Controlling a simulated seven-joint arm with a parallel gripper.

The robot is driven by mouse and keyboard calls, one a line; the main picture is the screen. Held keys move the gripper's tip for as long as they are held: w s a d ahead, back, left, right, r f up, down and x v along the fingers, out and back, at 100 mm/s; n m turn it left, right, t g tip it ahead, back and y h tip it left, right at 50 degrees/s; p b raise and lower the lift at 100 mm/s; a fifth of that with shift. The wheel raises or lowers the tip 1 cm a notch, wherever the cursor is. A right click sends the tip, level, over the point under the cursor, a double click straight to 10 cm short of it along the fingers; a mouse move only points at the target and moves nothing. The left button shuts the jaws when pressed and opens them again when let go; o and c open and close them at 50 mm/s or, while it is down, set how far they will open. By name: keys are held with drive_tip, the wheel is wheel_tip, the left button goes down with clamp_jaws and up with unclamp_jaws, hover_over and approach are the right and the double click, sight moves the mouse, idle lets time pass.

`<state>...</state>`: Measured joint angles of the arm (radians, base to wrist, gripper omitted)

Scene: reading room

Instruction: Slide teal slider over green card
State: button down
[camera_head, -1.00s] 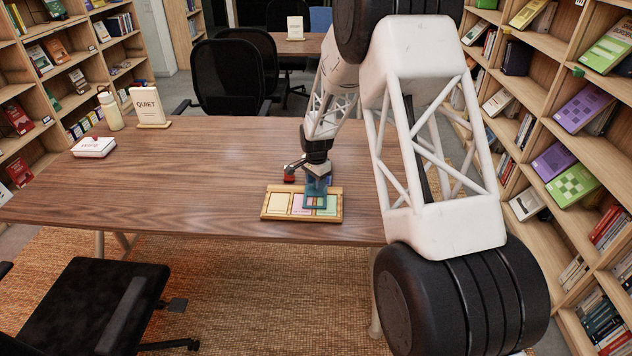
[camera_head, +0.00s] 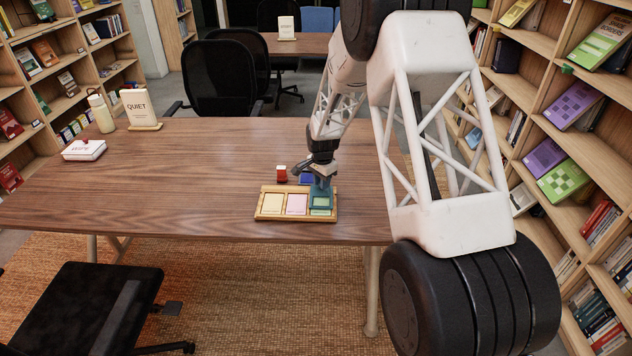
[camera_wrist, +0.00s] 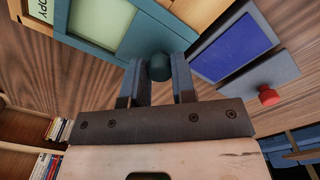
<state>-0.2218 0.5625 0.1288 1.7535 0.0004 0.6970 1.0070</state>
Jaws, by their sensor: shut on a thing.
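The teal slider (camera_head: 321,190) is a frame with a window. It sits at the right end of the wooden tray (camera_head: 264,217), over the green card (camera_head: 320,202), and green shows through its window. The pink card (camera_head: 297,204) in the middle and the cream card (camera_head: 272,203) at the left are uncovered. My gripper (camera_head: 320,181) is at the slider's back edge. In the wrist view its fingers (camera_wrist: 159,88) are shut on the slider's dark teal knob (camera_wrist: 160,67). The slider's frame (camera_wrist: 128,42) borders a pale green area.
A grey-edged blue pad (camera_wrist: 235,48) lies close behind the tray, with a red-topped thing (camera_head: 282,173) near it. A white box (camera_head: 84,150), bottle (camera_head: 101,114) and QUIET sign (camera_head: 140,105) stand far left. The table between is clear.

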drive_tip(key=shift+d, duration=0.1)
drive_tip(key=c, duration=0.9)
unclamp_jaws()
drive_tip(key=shift+r, duration=0.1)
drive_tip(key=shift+r, duration=3.8)
